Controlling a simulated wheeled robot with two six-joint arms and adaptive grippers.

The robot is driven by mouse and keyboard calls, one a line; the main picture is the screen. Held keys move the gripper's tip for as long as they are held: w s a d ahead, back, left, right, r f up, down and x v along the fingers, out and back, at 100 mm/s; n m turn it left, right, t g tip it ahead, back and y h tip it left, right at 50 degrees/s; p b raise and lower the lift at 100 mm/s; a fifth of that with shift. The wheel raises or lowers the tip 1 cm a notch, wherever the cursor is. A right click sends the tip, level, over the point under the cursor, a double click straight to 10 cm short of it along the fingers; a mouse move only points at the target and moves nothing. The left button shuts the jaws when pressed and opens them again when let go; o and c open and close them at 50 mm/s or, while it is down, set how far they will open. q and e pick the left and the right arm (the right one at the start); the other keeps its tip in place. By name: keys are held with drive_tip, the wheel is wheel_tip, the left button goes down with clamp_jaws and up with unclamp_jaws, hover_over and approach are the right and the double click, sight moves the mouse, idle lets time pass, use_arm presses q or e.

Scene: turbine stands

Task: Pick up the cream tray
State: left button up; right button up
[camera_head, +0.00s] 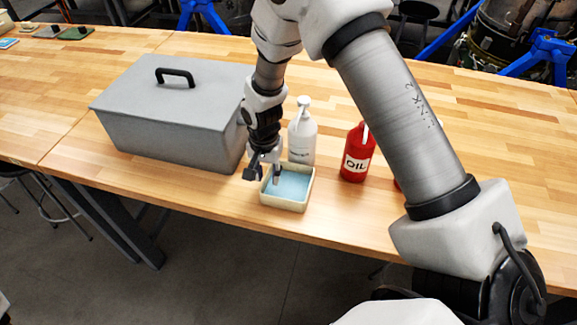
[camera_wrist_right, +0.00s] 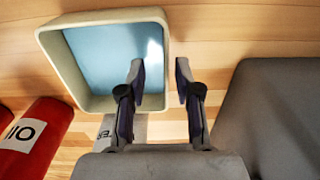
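The cream tray (camera_head: 284,205) is a small square tray with a light blue inside. It sits upright near the table's front edge, and fills the upper left of the right wrist view (camera_wrist_right: 61,68). My right gripper (camera_head: 265,174) is open and empty at the tray's left side in the head view. Its fingers (camera_wrist_right: 160,75) appear on either side of one tray wall, one over the inside and one outside. I cannot tell whether they touch the wall. My left gripper is not in view.
A large grey toolbox (camera_head: 170,115) stands close left of the tray. A white pump bottle (camera_head: 302,140) stands just behind it, and a red oil bottle (camera_head: 357,155) to its right. The wooden table (camera_head: 215,205) has a narrow clear strip in front.

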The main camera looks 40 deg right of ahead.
drive_tip(key=shift+w+f, duration=0.35)
drive_tip(key=shift+f, duration=0.2)
drive_tip(key=shift+w+f, duration=0.35)
drive_tip(key=shift+f, duration=0.2)
drive_tip(key=shift+s+r, duration=0.15)
drive_tip(key=shift+s, duration=0.05)
drive_tip(key=shift+c, duration=0.7)
drive_tip(key=shift+s+r, duration=0.15)
drive_tip(key=shift+s, duration=0.1)
clamp_jaws()
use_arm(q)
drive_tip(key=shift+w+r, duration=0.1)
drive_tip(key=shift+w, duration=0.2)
use_arm(e)
drive_tip(key=shift+w, duration=0.1)
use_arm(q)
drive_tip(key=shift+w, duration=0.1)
